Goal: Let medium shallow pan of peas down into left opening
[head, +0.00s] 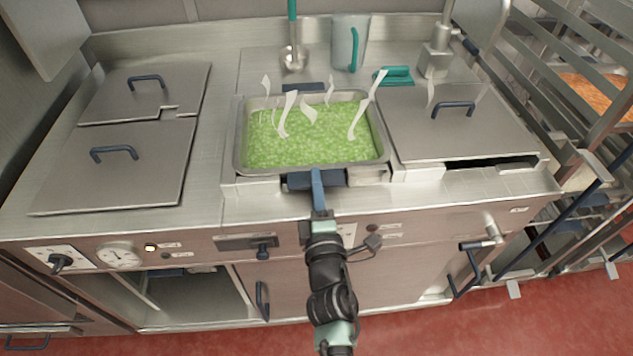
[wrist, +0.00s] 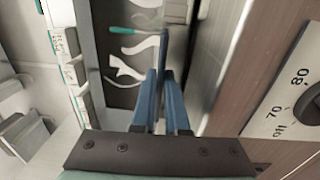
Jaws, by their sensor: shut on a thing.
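The shallow pan of peas (head: 240,148) is a steel pan full of green peas with pale steam wisps above it. It looks about level over the left opening of the counter's middle unit, left of a closed lid (head: 415,128). The pan hides the opening, and I cannot tell whether its rim rests on the edge or sits slightly above. My gripper (head: 316,176) is at the middle of the pan's front side, shut on its front handle. In the wrist view, the blue fingers (wrist: 160,75) close on a thin dark blue part; the peas are not visible there.
Two closed lids (head: 140,165) lie on the left counter. A jug (head: 348,42), a green-handled utensil (head: 292,55) and a green-handled tool (head: 394,76) stand behind. A rack (head: 590,110) is at the right. Control knobs (head: 62,262) line the front panel.

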